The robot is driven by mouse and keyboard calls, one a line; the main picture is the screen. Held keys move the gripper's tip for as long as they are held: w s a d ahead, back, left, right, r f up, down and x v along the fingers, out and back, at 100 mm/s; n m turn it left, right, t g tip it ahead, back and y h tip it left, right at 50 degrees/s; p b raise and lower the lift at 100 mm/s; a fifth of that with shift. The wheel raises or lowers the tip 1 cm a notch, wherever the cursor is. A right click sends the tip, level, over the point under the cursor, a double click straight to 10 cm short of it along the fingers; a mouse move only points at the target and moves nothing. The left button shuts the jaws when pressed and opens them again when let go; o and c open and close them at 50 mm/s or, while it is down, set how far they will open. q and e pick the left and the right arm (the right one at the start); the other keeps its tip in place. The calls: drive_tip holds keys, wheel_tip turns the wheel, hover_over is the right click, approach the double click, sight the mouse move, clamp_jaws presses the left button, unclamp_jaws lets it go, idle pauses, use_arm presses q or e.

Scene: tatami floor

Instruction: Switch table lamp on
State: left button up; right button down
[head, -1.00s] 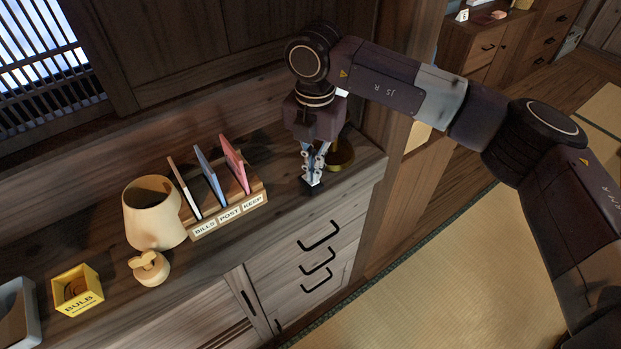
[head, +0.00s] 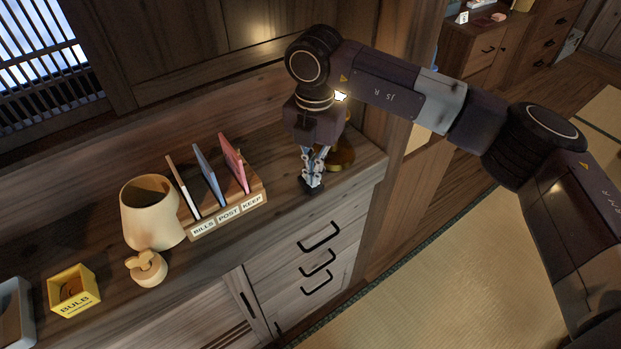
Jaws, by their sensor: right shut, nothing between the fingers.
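The table lamp stands at the right end of the wooden cabinet top, mostly hidden behind my right arm. Its round brass base (head: 342,157) shows just right of my gripper, and a bright, glowing bit (head: 341,96) shows beside my wrist. Warm light falls on the wall and cabinet around it. My right gripper (head: 312,186) points down, shut and empty, with its tips low at the cabinet top in front of the lamp base. I cannot tell whether the tips touch a small dark part there. My left gripper is not in view.
Left of my gripper, a letter rack (head: 230,217) marked BILLS, POST, KEEP holds upright cards. The tatami floor is clear.

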drive_tip(key=shift+s+f, duration=0.1)
drive_tip(key=shift+r+p, duration=0.4)
drive_tip(key=shift+r, duration=0.35)
drive_tip(key=shift+r+p, duration=1.15)
drive_tip(key=shift+r, duration=1.6)
